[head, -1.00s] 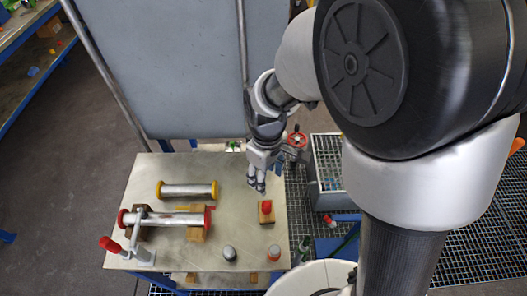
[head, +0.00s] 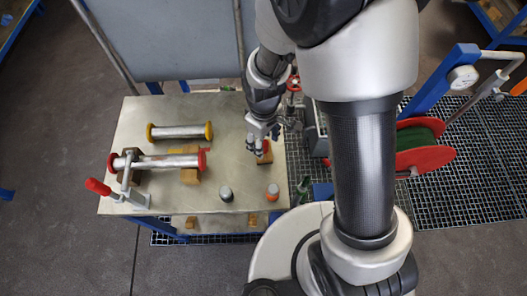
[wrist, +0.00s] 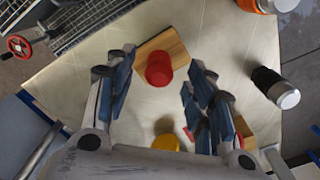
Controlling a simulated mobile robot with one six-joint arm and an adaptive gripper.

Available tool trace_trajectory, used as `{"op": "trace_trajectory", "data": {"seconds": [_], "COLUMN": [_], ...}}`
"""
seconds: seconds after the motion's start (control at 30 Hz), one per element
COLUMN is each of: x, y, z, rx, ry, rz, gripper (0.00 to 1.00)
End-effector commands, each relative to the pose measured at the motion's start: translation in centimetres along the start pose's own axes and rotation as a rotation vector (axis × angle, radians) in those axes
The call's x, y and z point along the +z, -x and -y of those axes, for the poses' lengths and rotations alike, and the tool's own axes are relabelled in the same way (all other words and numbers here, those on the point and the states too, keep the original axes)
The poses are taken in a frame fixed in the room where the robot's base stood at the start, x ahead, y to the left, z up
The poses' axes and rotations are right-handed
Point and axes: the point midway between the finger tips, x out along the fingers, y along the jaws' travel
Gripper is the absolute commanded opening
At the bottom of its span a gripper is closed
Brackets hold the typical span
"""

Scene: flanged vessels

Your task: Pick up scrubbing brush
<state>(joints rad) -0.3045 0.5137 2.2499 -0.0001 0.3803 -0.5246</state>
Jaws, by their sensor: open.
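A wooden block with a round red knob on top, which looks like the scrubbing brush (head: 266,158), lies on the metal table (head: 230,120) near its right edge. In the wrist view the brush (wrist: 178,46) lies at a slant, with its red knob between and just beyond my fingers. My gripper (head: 257,151) is over the brush, beside its knob in the head view. In the wrist view my gripper (wrist: 163,72) is open and empty, with one blue-padded finger pair on each side. The exact height above the brush is hard to tell.
A yellow-ended flanged vessel (head: 180,132) and a red-ended one (head: 158,163) lie left on the table, by a red-handled clamp (head: 97,187). A dark can (head: 226,193) and an orange can (head: 272,192) stand at the front edge. A red valve wheel (wrist: 18,46) stands beyond the table.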

Motion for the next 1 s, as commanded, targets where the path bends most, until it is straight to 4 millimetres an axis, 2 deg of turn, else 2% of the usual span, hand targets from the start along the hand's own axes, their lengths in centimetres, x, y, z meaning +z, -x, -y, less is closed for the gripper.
{"op": "trace_trajectory", "data": {"seconds": [0.03, 0.1, 0.33, 1.0], "x": [-0.04, -0.05, -0.09, -0.10], "y": [-0.99, -1.43, -1.29, -1.28], "z": [-0.03, -0.03, -0.06, -0.06], "rx": [0.000, 0.000, 0.001, 0.001], "ry": [0.000, 0.000, 0.000, 0.000], "rz": [0.000, 0.000, -0.002, -0.002], "gripper": [0.49, 0.49, 0.48, 0.03]}}
